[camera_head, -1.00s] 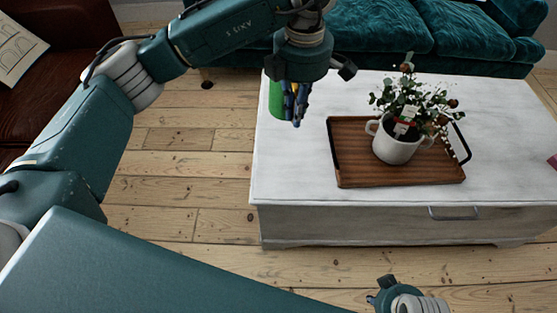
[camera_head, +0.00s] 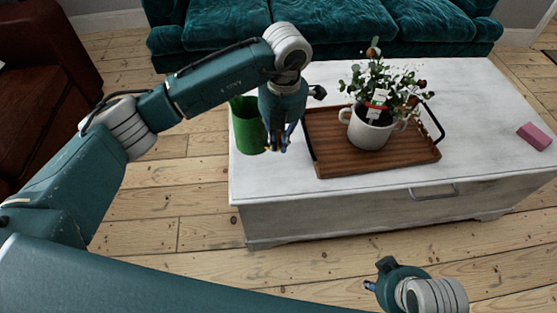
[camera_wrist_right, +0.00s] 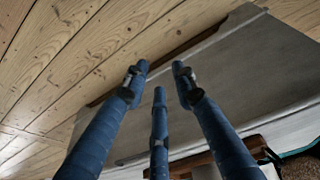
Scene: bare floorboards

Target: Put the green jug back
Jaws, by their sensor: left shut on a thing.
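The green jug (camera_head: 246,128) is at the left end of the white table (camera_head: 255,188), left of the wooden tray, and looks upright. Whether its base touches the tabletop is hard to tell. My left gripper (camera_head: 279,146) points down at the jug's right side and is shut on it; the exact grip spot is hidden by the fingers. My right gripper (camera_head: 371,286) is low in front of the table, apart from it. In the right wrist view the right gripper (camera_wrist_right: 158,80) has its fingers spread, with nothing between them.
The wooden tray (camera_head: 325,165) holds a white pot (camera_head: 368,132) with a leafy plant, close to the right of my left gripper. A pink block (camera_head: 534,136) lies at the table's right end. A teal sofa (camera_head: 330,25) stands behind.

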